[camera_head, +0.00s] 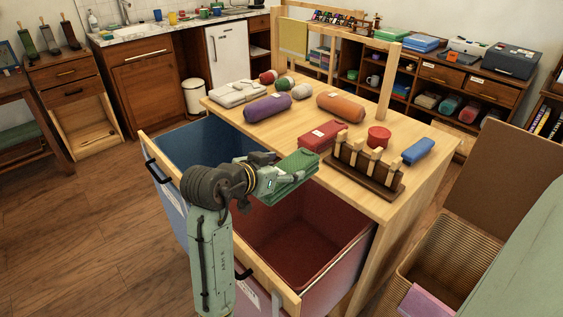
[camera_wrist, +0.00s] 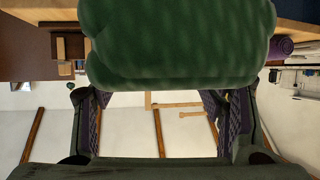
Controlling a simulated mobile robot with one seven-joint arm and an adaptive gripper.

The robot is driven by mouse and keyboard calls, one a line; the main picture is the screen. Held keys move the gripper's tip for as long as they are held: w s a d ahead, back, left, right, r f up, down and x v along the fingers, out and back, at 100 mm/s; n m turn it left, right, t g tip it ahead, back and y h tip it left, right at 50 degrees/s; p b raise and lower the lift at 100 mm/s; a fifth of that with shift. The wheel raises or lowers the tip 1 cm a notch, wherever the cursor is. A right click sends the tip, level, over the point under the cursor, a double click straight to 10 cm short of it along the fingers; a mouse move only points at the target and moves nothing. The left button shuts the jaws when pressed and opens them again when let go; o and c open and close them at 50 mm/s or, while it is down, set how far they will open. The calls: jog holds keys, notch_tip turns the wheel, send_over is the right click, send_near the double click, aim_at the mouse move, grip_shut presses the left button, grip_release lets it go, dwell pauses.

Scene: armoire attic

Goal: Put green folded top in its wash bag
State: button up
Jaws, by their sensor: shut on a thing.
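The green folded top (camera_head: 290,173) is in my gripper (camera_head: 277,181), which is shut on it. It is held up beside the wooden unit's top, near the border between the two pulled-out bins. In the wrist view the green top (camera_wrist: 180,42) fills the upper middle, with the fingers of my gripper (camera_wrist: 160,118) reaching up on both sides of it. A blue-lined bin (camera_head: 207,146) stands open at the left and a dark red-lined bin (camera_head: 292,244) stands open at the right. I cannot tell which one is the green top's wash bag.
A wicker basket (camera_head: 420,262) stands at the right.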

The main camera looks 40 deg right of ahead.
notch_tip(320, 180, down, 5)
jog(key=b, duration=0.3)
jog(key=shift+b, duration=0.35)
jog(key=shift+c, duration=0.2)
jog(key=o, duration=1.4)
jog(key=shift+r, duration=0.1)
jog(key=v, duration=1.2)
